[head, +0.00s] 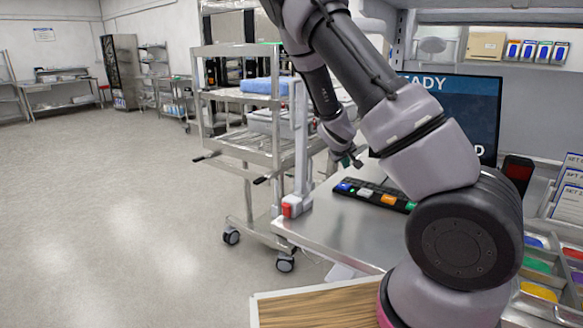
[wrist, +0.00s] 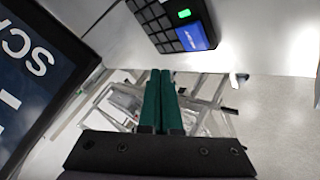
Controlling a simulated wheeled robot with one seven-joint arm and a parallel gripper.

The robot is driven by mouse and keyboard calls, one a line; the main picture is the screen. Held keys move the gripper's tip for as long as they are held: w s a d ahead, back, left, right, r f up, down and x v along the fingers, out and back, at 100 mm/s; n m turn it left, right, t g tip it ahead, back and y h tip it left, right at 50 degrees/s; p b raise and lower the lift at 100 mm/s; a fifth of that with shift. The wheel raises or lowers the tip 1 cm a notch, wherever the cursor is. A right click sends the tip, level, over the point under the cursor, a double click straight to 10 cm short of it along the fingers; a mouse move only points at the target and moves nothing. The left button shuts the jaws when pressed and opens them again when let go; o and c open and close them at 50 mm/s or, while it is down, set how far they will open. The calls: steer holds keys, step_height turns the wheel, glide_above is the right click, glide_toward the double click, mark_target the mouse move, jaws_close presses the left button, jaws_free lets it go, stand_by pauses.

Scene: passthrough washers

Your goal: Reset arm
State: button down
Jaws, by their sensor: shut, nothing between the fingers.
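My gripper (wrist: 161,78) shows in the wrist view as two green fingers pressed together, shut and empty. In the head view my gripper (head: 351,161) is small and partly hidden near the wrist of my grey arm. It is above the left part of the steel counter (head: 325,222), close to a black keypad (head: 372,194) with coloured keys. The keypad also shows upside down at the top of the wrist view (wrist: 172,22). My arm bends up and over the counter.
A monitor (head: 462,98) stands behind my arm, partly hidden by it. A steel cart (head: 266,155) with a blue item (head: 266,85) stands left of the counter. Bins of coloured pieces (head: 540,268) are at the right. The floor (head: 120,210) at the left is clear.

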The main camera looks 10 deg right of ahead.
steer(key=s+a+r+m+g+y, duration=0.1)
steer(key=s+a+r+m+y, duration=0.2)
steer(key=s+r, duration=0.7)
steer(key=s+a+r+m+y, duration=0.35)
steer(key=s+r, duration=0.35)
steer(key=r, duration=0.5)
steer(key=s+a+r, duration=0.1)
steer(key=s+r, duration=0.2)
steer(key=s, duration=0.4)
steer(key=s+a+r, duration=0.2)
steer(key=s+r, duration=0.2)
steer(key=s, duration=0.4)
steer(key=shift+s+a+r+t+y, duration=0.15)
steer(key=shift+a+r+t+y, duration=0.1)
steer(key=shift+a+t+y, duration=0.1)
